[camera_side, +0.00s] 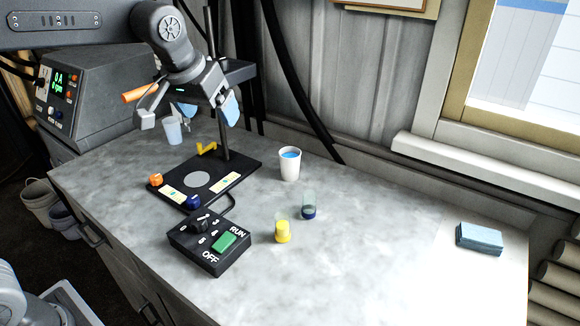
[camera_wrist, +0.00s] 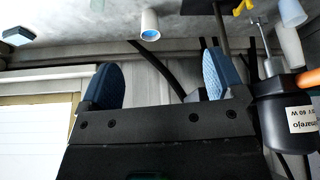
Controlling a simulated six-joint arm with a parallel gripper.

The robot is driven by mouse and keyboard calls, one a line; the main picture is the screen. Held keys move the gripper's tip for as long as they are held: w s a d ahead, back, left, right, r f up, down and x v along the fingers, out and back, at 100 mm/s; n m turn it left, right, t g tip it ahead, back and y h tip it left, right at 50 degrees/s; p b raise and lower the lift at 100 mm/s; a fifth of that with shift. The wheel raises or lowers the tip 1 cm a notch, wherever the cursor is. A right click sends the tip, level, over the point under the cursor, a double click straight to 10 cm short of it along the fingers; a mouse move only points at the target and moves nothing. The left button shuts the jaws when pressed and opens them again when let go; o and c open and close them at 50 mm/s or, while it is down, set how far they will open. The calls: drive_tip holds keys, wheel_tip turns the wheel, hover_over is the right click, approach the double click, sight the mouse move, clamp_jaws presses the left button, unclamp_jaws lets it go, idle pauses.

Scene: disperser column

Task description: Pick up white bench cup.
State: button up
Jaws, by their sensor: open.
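The white bench cup (camera_side: 290,165) stands upright on the grey bench, right of the black stand base, with blue contents showing at its rim. In the wrist view the cup (camera_wrist: 150,27) appears near the top edge, beyond the fingertips. My gripper (camera_side: 188,112) is raised above the stand area, up and left of the cup and clear of it. Its two blue-padded fingers (camera_wrist: 160,78) are apart in the wrist view, with nothing between them.
A black stand base (camera_side: 240,165) with an upright post is beneath my gripper. A control box (camera_side: 212,243), a yellow-bottomed vial (camera_side: 282,232) and a dark-bottomed vial (camera_side: 308,208) stand nearer the front. A blue cloth stack (camera_side: 480,238) lies right. The bench right of the cup is clear.

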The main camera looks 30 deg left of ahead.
drive_tip(key=w+d+f, duration=0.1)
drive_tip(key=w+f, duration=0.1)
drive_tip(key=w, duration=0.6)
drive_tip(key=n+y, duration=0.1)
drive_tip(key=n, duration=0.1)
hover_over(290, 159)
drive_tip(key=s, duration=0.2)
wheel_tip(290, 159, down, 9)
drive_tip(key=shift+g, duration=0.3)
drive_tip(key=shift+s+d+x, duration=0.1)
drive_tip(key=shift+s+x, duration=0.05)
drive_tip(key=shift+x, duration=3.25)
drive_tip(key=shift+s+d+x, duration=0.1)
drive_tip(key=shift+d+x, duration=0.05)
drive_tip(key=shift+x, duration=3.25)
drive_tip(key=shift+f, duration=0.15)
drive_tip(key=c, duration=1)
